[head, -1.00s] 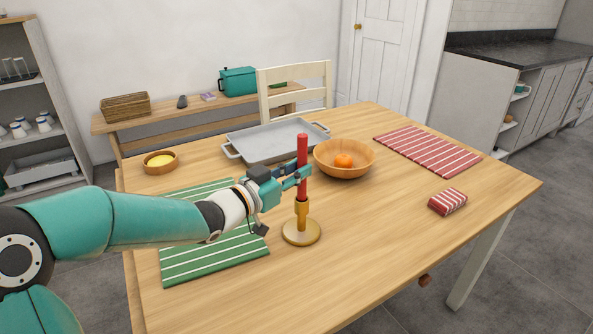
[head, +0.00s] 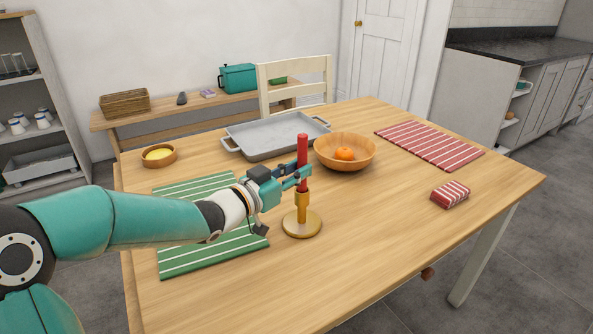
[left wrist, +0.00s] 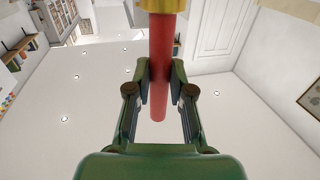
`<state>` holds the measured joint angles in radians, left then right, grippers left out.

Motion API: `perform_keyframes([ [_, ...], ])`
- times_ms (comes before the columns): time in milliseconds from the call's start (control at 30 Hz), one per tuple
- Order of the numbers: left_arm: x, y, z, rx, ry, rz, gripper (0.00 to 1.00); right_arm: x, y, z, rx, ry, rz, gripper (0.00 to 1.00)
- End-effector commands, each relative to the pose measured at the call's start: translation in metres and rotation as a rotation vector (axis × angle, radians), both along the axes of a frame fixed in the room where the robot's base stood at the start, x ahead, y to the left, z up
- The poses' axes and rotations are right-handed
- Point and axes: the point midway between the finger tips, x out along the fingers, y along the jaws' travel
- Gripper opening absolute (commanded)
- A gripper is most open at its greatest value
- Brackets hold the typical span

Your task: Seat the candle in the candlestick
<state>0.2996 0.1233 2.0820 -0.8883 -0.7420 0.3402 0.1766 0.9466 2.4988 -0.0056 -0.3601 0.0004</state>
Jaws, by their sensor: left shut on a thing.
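The red candle (head: 302,148) stands upright above the middle of the table. My left gripper (head: 303,175) is shut on it from the left, partway up its length. The brass candlestick (head: 302,223) stands upright on the table directly below, and the candle's lower end meets its cup. The lower end is hidden there, so I cannot tell how deep it sits. In the left wrist view, the fingers (left wrist: 160,85) close on the candle (left wrist: 160,50), and the brass cup (left wrist: 160,5) surrounds its end at the top edge. My right gripper is not in view.
A green striped mat (head: 200,262) lies under my left arm. The table's right front is clear except for a red striped cloth (head: 450,195).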

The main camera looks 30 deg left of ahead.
Motion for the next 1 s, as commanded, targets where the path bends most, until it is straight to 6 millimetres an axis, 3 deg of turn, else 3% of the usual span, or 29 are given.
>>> perform_keyframes([
  [367, 0.0000, 0.0000, -0.0104, 0.000, 0.000, 0.000, 0.00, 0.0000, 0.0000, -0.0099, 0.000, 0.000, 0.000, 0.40],
  [400, 0.0000, 0.0000, -0.0088, 0.000, -0.001, 0.000, 0.28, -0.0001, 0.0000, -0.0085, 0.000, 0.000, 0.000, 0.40],
  [533, 0.0000, 0.0000, -0.0087, 0.000, 0.000, 0.000, 0.49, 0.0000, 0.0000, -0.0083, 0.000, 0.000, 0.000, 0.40],
  [1000, -0.0094, 0.0035, -0.0086, 0.000, 0.000, 0.002, 0.51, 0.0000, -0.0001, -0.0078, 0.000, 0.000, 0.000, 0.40],
])
